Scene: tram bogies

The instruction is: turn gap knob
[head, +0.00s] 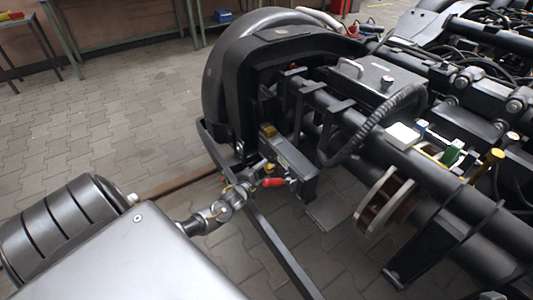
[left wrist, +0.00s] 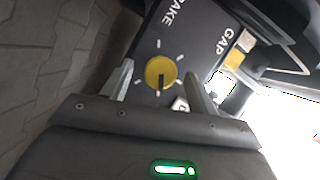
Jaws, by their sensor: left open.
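The round yellow knob (left wrist: 160,72) shows in the left wrist view on a dark panel. White ticks ring it, and a black mark runs from its middle toward the bottom of the picture. My left gripper (left wrist: 159,69) is open, with one grey finger on each side of the knob and a visible gap to it on both sides. The word GAP (left wrist: 225,40) is printed on the panel right of the knob, with part of another word above. My right gripper is not in view.
The black bogie frame (head: 345,105) fills the right of the head view. A red handle (head: 272,182) and a dark box with a yellow patch (head: 268,130) are on its near side. Workbenches stand at the back. The paved floor (head: 100,130) on the left is clear.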

